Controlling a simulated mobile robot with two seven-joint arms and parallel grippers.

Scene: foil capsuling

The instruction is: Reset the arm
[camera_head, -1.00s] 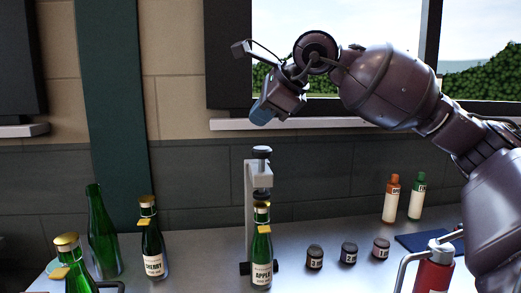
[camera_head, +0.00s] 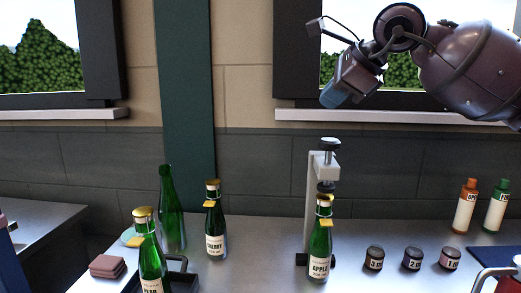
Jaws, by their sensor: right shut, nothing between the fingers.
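My right arm comes in from the upper right. Its gripper (camera_head: 331,97) is shut and empty, with the blue-grey tips pointing down and left. It hangs in the air in front of the wall and window, well above the grey capsuling press (camera_head: 314,190). The green APPLE bottle (camera_head: 319,244), with a gold foil top, stands upright at the press. The CHERRY bottle (camera_head: 215,235) and the PEAR bottle (camera_head: 150,262), also gold-topped, stand to the left. My left gripper is not in view.
A bare green bottle (camera_head: 171,215) stands behind the PEAR bottle. Brown coasters (camera_head: 107,266) lie at the left. The air around the gripper is clear.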

